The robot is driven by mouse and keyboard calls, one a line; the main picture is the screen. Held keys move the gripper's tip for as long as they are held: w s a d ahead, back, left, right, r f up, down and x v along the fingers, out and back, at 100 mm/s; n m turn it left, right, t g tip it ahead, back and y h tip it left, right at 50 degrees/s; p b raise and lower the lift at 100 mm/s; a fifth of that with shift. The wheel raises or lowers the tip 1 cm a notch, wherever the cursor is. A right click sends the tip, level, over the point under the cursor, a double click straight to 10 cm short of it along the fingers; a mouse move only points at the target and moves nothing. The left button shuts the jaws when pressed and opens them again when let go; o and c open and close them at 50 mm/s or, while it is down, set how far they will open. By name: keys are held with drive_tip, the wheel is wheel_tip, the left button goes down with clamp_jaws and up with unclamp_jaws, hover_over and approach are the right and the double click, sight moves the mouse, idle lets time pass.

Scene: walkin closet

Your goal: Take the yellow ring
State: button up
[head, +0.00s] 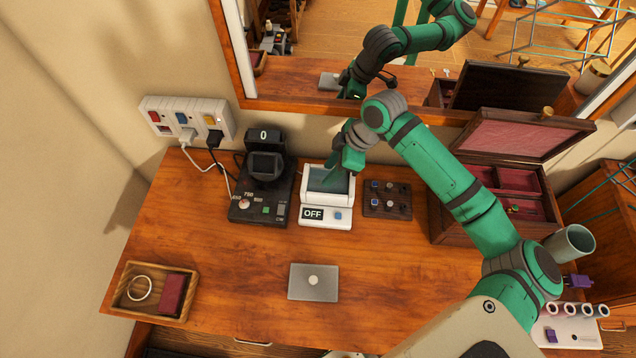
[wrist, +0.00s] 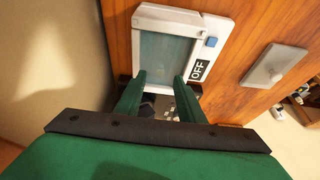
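I cannot make out a clearly yellow ring. A pale, cream-coloured ring (head: 139,288) lies in the wooden tray (head: 190,309) at the table's left front. A tiny gold-green item (head: 514,208) shows in the open jewellery box (head: 480,237) on the right, too small to identify. My gripper (head: 333,182) is over the white device (head: 343,217) labelled OFF, far from the tray. In the wrist view my gripper (wrist: 160,75) has its two green fingers apart, with nothing seen between the tips, in front of the device's window (wrist: 163,55).
A dark machine (head: 262,195) reading 0 stands left of the white device. A dark board with small knobs (head: 387,200) is right of it. A grey plate (head: 314,282) lies front centre. The mirror and wall bound the back. Cords run from the power strip (head: 187,119).

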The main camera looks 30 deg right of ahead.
sight(319, 181)
drive_tip(key=shift+a+x, duration=0.15)
drive_tip(key=shift+x, duration=1.15)
drive_tip(key=shift+a+x, duration=0.1)
drive_tip(key=shift+x, duration=1.2)
drive_tip(key=shift+w+r, duration=0.1)
clamp_jaws()
